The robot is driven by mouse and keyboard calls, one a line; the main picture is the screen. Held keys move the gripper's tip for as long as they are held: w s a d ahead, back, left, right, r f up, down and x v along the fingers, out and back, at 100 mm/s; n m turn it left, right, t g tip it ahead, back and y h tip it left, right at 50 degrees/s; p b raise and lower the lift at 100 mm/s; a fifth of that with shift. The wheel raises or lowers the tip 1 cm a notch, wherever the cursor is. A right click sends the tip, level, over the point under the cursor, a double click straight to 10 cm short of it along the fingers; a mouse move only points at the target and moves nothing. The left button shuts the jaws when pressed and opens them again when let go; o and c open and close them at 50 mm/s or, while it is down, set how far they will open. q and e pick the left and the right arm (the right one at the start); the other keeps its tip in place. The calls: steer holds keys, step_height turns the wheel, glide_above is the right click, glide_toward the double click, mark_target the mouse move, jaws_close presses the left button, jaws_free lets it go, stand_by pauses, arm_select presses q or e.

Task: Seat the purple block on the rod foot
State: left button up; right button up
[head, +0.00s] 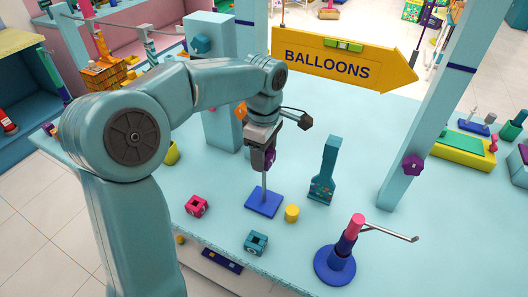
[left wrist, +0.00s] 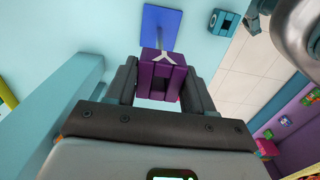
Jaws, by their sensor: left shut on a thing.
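The purple block (head: 270,159) is between the fingers of my left gripper (head: 262,160), above the rod foot. The left wrist view shows my left gripper (left wrist: 160,85) shut on the purple block (left wrist: 161,77), with a dark finger on each side. The rod foot is a blue square plate (head: 257,206) with a thin upright grey rod, and lies on the table. The rod's upper end meets the block's underside in the head view; I cannot tell whether it is inside the block. The plate also shows in the left wrist view (left wrist: 161,18). My right gripper is not in view.
Close to the plate are a yellow cylinder (head: 292,213), a pink block (head: 196,206) and a teal block (head: 256,243). A teal bottle-shaped thing (head: 326,172) and a blue-based stand (head: 334,266) with a side arm are to the right. A yellow BALLOONS sign (head: 340,65) hangs behind.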

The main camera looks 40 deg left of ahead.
arm_select(q)
steer(key=shift+f+b, duration=3.85)
steer(key=shift+f, duration=1.1)
steer(key=shift+r, duration=0.2)
steer(key=shift+r+p, duration=4.2)
steer(key=shift+r, duration=0.6)
steer(key=shift+d, duration=0.1)
